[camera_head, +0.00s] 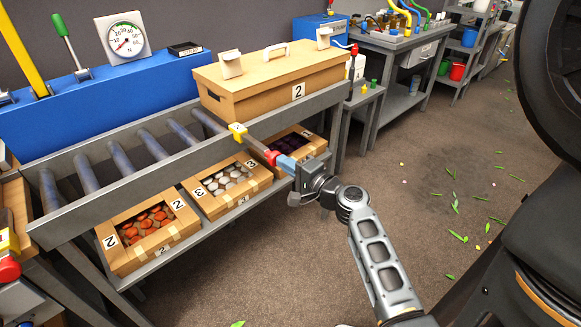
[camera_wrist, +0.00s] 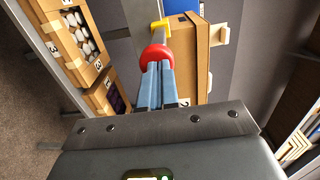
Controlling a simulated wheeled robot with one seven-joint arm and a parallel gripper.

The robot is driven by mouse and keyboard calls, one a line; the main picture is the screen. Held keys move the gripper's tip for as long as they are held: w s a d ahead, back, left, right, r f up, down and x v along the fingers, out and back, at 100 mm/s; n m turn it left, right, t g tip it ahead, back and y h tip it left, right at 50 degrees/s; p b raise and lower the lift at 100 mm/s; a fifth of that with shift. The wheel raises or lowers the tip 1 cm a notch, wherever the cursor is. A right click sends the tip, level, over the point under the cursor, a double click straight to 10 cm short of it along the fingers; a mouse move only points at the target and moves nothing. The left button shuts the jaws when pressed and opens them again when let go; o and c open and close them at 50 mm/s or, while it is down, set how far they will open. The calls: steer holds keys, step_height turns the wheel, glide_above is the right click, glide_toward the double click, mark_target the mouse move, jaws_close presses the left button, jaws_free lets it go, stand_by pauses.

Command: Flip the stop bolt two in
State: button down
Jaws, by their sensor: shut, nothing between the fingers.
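A stop bolt with a yellow bracket (camera_head: 237,131), grey rod and red knob (camera_head: 271,158) sits on the front rail of the roller conveyor, its rod pointing outward from the rail. I cannot read a number on it. My gripper (camera_head: 284,163) has its blue fingers together, with the tips right at the red knob. In the wrist view the fingers (camera_wrist: 155,78) are shut and empty, pointing at the knob (camera_wrist: 156,56), with the yellow bracket (camera_wrist: 160,25) beyond. I cannot tell whether the tips touch the knob. The fingers hide part of the knob.
A closed cardboard box marked 2 (camera_head: 270,88) stands on the conveyor behind the bolt. Open boxes of red (camera_head: 150,232) and white (camera_head: 222,187) items, and a dark-filled one (camera_head: 290,143), sit on the shelf below. The floor at right (camera_head: 430,200) is mostly clear.

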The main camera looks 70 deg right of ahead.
mark_target(268, 150)
steer(key=b+x, duration=0.1)
steer(key=x, duration=0.8)
steer(key=shift+d+r+b, duration=0.1)
steer(key=shift+r+b, duration=0.05)
steer(key=shift+b, duration=0.15)
steer(key=shift+w+d+r, duration=0.1)
steer(key=shift+w+r, duration=0.05)
steer(key=shift+w, duration=0.05)
